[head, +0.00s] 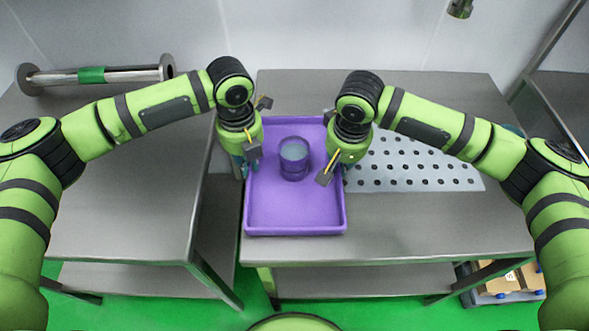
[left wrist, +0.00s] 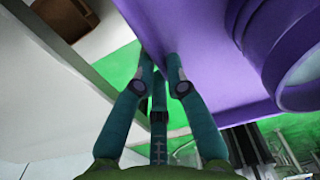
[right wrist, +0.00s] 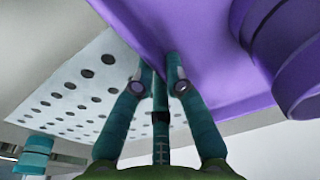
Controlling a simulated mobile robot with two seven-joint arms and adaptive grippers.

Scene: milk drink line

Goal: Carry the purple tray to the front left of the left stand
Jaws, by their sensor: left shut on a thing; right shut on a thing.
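The purple tray (head: 295,222) is at the left end of the right stand (head: 420,235). I cannot tell whether it rests on the stand or hangs just above it. A purple round cup (head: 294,168) with a pale inside stands in the tray. My left gripper (head: 246,168) is shut on the tray's left rim; the left wrist view shows its teal fingers (left wrist: 160,65) at the rim. My right gripper (head: 335,172) is shut on the right rim, as its fingers (right wrist: 160,65) show. The left stand (head: 120,210) has a bare front. The gripped rim parts are partly hidden.
A metal roller (head: 125,74) with a green band lies at the back of the left stand. A perforated plate (head: 415,165) lies right of the tray. A narrow gap separates the stands. A crate (head: 500,285) sits low at the right.

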